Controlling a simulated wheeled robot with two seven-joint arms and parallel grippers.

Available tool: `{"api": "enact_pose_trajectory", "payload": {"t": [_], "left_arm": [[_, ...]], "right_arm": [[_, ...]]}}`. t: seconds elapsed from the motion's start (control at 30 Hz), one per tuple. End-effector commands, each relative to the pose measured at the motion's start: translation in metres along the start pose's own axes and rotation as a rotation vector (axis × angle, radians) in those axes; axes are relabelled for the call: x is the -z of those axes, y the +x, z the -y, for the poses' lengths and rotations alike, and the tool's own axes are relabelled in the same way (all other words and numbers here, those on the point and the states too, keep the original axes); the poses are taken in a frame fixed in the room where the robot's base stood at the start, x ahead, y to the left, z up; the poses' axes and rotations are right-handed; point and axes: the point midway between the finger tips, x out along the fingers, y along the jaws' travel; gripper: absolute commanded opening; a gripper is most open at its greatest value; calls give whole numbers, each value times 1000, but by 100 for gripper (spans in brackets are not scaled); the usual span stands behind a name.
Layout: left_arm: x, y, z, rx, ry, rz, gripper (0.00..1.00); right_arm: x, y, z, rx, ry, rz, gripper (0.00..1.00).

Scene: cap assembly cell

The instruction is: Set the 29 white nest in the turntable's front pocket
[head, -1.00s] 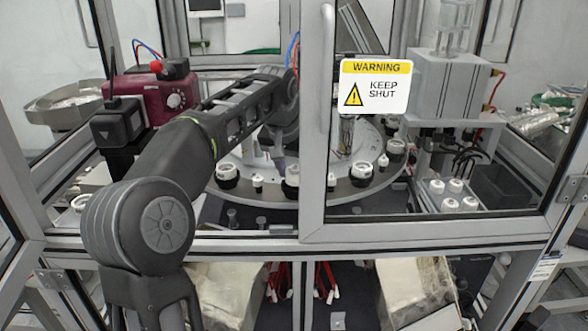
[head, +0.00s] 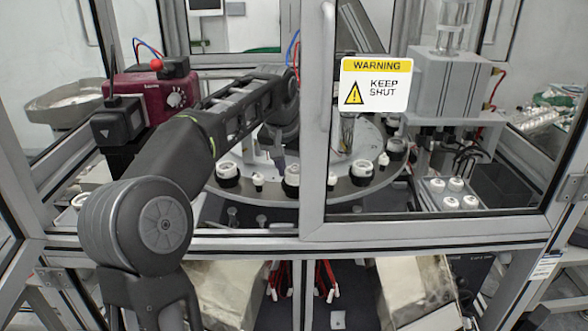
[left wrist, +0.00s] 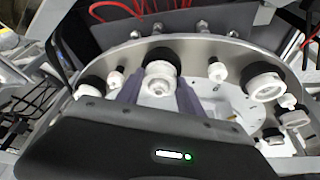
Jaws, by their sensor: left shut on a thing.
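The turntable (head: 340,193) is a grey disc inside the framed cell, with black-ringed pockets and white parts around its rim. My left arm reaches in through the opening on the left. My left gripper (left wrist: 160,88) is shut on a white nest (left wrist: 161,75), one finger on each side of it. The nest is at a black ring (left wrist: 160,54) at the turntable's front rim; I cannot tell whether it is fully seated. In the head view the white nest (head: 292,170) shows beside the fingers of my left gripper (head: 279,162), which are partly hidden by the arm. My right gripper is out of view.
A door panel with a warning sign (head: 375,85) covers the right half of the front. Other white parts in black rings (head: 228,170) and small white pegs (head: 258,180) stand close by on the rim. A tray of several white parts (head: 456,184) is at right.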

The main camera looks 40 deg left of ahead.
Motion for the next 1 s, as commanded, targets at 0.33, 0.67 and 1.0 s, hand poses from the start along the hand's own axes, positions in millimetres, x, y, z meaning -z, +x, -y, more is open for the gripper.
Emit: {"api": "enact_pose_trajectory", "payload": {"t": [0.33,0.67,1.0], "left_arm": [[0,0,0,0,0,0,0],[0,1,0,0,0,0,0],[-2,6,0,0,0,0,0]], "right_arm": [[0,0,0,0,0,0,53],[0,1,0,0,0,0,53],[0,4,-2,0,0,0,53]]}}
